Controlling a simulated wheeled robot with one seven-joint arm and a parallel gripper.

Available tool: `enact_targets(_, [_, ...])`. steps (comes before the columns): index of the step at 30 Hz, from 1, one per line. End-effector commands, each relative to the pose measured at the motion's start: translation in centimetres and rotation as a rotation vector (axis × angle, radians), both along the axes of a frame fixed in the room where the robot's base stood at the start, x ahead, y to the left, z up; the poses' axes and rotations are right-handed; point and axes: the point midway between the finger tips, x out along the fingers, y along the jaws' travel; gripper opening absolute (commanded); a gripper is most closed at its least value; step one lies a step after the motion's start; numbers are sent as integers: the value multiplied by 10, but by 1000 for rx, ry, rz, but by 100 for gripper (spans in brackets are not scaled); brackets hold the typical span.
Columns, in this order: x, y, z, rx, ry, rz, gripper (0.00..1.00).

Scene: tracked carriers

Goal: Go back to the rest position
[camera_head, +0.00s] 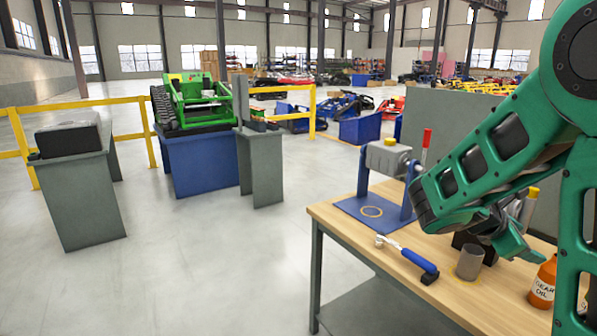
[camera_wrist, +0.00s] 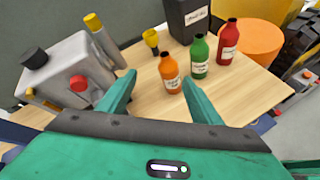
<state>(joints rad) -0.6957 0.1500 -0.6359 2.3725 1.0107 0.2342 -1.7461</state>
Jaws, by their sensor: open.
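My gripper (camera_head: 512,245) hangs over the wooden workbench (camera_head: 345,222) at the right of the head view, at the end of my green arm. In the wrist view my gripper (camera_wrist: 158,77) has its two green fingers spread apart with nothing held between them. An orange bottle (camera_wrist: 170,78) stands on the bench beyond the fingers and appears between them in the picture. It also shows in the head view (camera_head: 543,284), labelled gear oil. A green bottle (camera_wrist: 200,57) and a red bottle (camera_wrist: 229,40) stand beside it.
A grey housing (camera_wrist: 72,68) with a red cap is close on the left. The bench also holds a grey cup (camera_head: 470,263), a blue-handled tool (camera_head: 413,261) and a blue stand (camera_head: 352,208). A black container (camera_wrist: 180,30) stands behind the bottles. Open floor (camera_head: 220,260) lies left.

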Motion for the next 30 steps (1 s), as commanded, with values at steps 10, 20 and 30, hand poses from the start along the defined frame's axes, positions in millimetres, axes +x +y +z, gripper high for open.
enact_targets(10, [-91,9,-63,508,-381,-538,59])
enact_targets(20, [-174,73,-72,842,-678,-1180,59])
enact_targets(30, [-232,130,-57,910,-819,-1651,59])
